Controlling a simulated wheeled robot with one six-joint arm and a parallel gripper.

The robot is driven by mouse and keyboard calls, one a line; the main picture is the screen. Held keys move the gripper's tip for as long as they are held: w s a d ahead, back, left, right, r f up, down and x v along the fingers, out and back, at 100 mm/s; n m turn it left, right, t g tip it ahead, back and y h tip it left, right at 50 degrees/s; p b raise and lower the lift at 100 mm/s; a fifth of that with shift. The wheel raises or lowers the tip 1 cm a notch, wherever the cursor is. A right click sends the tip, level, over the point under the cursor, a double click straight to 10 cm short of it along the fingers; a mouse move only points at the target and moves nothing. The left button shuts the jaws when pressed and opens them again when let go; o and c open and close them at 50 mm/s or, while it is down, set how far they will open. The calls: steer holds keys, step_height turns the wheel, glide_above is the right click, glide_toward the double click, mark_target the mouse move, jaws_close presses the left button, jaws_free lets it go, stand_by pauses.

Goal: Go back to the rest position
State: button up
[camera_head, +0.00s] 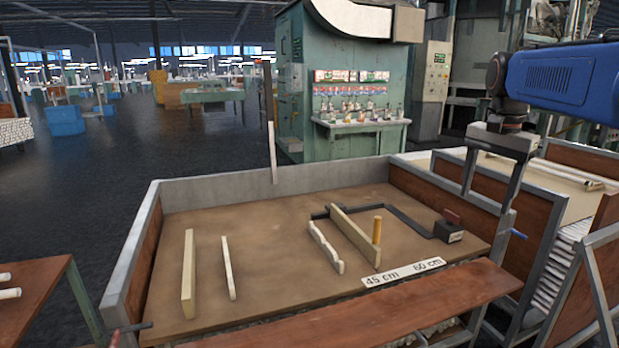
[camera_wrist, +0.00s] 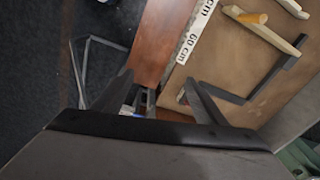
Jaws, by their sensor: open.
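My gripper (camera_head: 489,198) hangs at the right of the head view, above the right side of the workbench. Its two fingers are spread apart and nothing is between them. In the wrist view the open fingers (camera_wrist: 159,88) point over the bench's reddish-brown front board (camera_wrist: 163,38). The workbench (camera_head: 275,240) has a brown top with raised side and back walls. No tube is held.
On the bench lie pale wooden strips (camera_head: 189,270), a notched strip (camera_head: 326,247), a yellow peg (camera_head: 377,230), a dark bent bar (camera_head: 410,222) ending in a small box (camera_head: 449,231), and a "45 cm 60 cm" label (camera_head: 404,273). A side table (camera_head: 575,203) carries long tubes.

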steer(key=s+a+f+n+t, duration=0.2)
steer(key=s+a+f+n, duration=0.3)
steer(key=s+f, duration=0.5)
steer(key=s+a+f+n+t, duration=0.1)
steer(key=s+a+f+n, duration=0.4)
steer(key=s+f, duration=0.6)
steer(key=s+n, duration=0.1)
steer(key=s, duration=0.2)
steer(key=shift+a+f+t, duration=0.25)
steer(key=shift+a+t, duration=0.1)
steer(key=shift+t, duration=0.05)
